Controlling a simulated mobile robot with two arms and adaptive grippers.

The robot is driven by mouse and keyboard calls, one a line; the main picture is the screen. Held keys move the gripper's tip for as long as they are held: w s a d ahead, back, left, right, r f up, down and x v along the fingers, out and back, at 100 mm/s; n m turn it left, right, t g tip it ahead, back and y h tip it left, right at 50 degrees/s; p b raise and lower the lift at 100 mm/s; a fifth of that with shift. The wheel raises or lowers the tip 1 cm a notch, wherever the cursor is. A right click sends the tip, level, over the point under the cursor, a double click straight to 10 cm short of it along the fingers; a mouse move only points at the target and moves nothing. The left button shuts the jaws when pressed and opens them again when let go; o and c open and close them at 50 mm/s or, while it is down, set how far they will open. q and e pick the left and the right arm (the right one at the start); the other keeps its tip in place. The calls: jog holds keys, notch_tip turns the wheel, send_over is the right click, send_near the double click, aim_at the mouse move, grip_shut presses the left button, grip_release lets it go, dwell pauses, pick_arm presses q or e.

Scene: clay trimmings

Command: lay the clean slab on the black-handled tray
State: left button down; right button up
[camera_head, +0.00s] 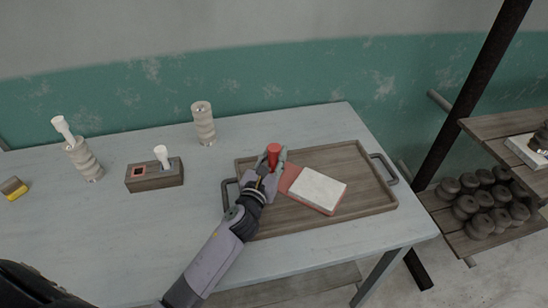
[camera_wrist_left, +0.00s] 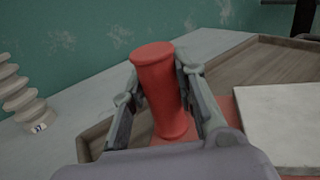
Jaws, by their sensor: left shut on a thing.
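The pale, flat slab (camera_head: 317,188) lies on a thin red plate (camera_head: 290,178) over the middle of the wooden tray (camera_head: 345,225), which has dark handles at its left and right ends. An upright red handle (camera_head: 273,153) stands at the plate's left end. My left gripper (camera_head: 271,164) is shut on this handle. In the left wrist view the fingers (camera_wrist_left: 158,78) close on both sides of the handle (camera_wrist_left: 162,100), with the slab (camera_wrist_left: 282,120) to the right. I cannot tell whether the plate touches the tray. My right gripper is out of view.
A wooden block (camera_head: 155,178) with a white-handled tool, two ribbed pale vessels (camera_head: 204,128) (camera_head: 90,165) and a small yellow-and-brown block (camera_head: 15,189) stand left of the tray. A shelf (camera_head: 455,238) with several dark lumps is at the right. The table's front left is clear.

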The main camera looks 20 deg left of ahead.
pick_arm(q)
jog(key=c, duration=1.7)
grip_release()
jog(key=shift+f, duration=0.1)
jog(key=o, duration=0.4)
jog(key=shift+s, duration=0.15)
jog(key=s+b, duration=0.1)
jog(key=s, duration=0.9)
jog(key=shift+s+d, duration=0.15)
jog(key=shift+s, duration=0.75)
